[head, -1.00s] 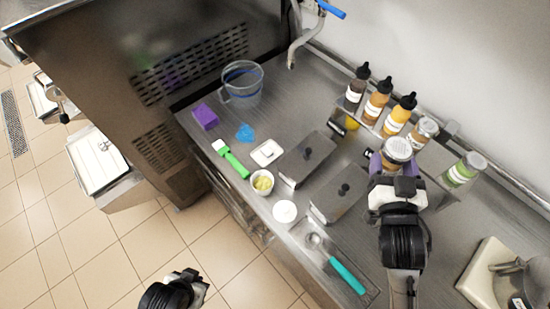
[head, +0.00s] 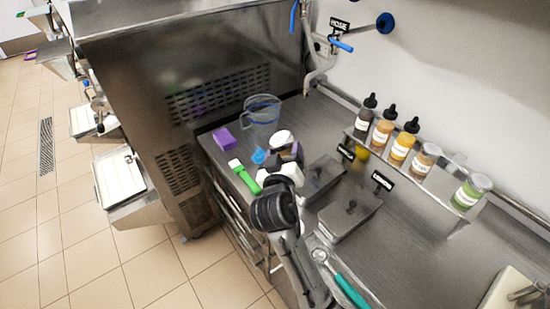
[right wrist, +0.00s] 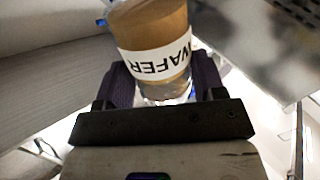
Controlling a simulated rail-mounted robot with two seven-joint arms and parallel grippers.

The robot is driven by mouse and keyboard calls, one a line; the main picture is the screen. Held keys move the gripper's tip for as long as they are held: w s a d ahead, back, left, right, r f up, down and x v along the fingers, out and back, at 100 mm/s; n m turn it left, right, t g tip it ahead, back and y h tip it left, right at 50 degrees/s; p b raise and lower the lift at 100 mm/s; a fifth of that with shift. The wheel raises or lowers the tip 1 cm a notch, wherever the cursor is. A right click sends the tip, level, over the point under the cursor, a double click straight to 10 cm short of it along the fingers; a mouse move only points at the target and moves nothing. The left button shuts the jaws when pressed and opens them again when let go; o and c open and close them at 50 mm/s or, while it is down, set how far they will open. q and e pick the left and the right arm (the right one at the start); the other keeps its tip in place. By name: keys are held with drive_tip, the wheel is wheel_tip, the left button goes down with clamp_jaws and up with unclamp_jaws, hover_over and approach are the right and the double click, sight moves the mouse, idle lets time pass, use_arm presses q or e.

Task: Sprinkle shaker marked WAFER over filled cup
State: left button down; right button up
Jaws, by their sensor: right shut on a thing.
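The shaker marked WAFER (right wrist: 155,50) shows in the right wrist view, with tan contents and a white label that reads upside down. My right gripper (right wrist: 160,95) is shut around it. In the head view my right gripper (head: 282,163) holds it above the counter's front left part, and a pale round end of the shaker (head: 281,138) shows. The shaker looks tipped, but its exact tilt is unclear. The filled cup is not visible; my gripper and arm cover that part of the counter. My left gripper is out of view.
A clear pitcher (head: 262,118), purple block (head: 224,138), blue item (head: 259,156) and green-handled tool (head: 243,176) lie around the gripper. Lidded steel pans (head: 350,210) and a teal-handled scoop (head: 350,290) are to the right. Several bottles (head: 402,146) and shakers (head: 468,192) stand on the back shelf.

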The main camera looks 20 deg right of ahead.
drive_tip(key=shift+w+a+r+h, duration=0.15)
drive_tip(key=shift+w+a+h, duration=0.25)
drive_tip(key=shift+w+h, duration=0.3)
drive_tip(key=shift+w+n+g, duration=0.15)
drive_tip(key=shift+n+g, duration=0.15)
drive_tip(key=shift+s+d+f+n+p, duration=0.1)
drive_tip(key=shift+f+n+p, duration=0.3)
drive_tip(key=shift+n, duration=0.1)
drive_tip(key=shift+s+d+f+n+p, duration=0.1)
drive_tip(key=shift+f+n+p, duration=0.25)
drive_tip(key=shift+n, duration=0.15)
drive_tip(key=shift+s+d+f+n+p, duration=0.1)
drive_tip(key=shift+f+n+p, duration=0.45)
drive_tip(key=shift+f+n, duration=0.35)
drive_tip(key=n, duration=0.1)
drive_tip(key=f+n+p, duration=0.1)
drive_tip(key=f+n, duration=0.1)
drive_tip(key=shift+s+d+f+p, duration=0.2)
drive_tip(key=shift+d+f+p, duration=0.05)
drive_tip(key=shift+p, duration=0.15)
wheel_tip(320, 180, down, 7)
drive_tip(key=n+p, duration=0.5)
drive_tip(key=n, duration=0.4)
drive_tip(key=shift+w+a+n+p, duration=0.15)
drive_tip(key=shift+n+p, duration=0.2)
drive_tip(key=shift+n, duration=0.05)
drive_tip(key=shift+f, duration=0.15)
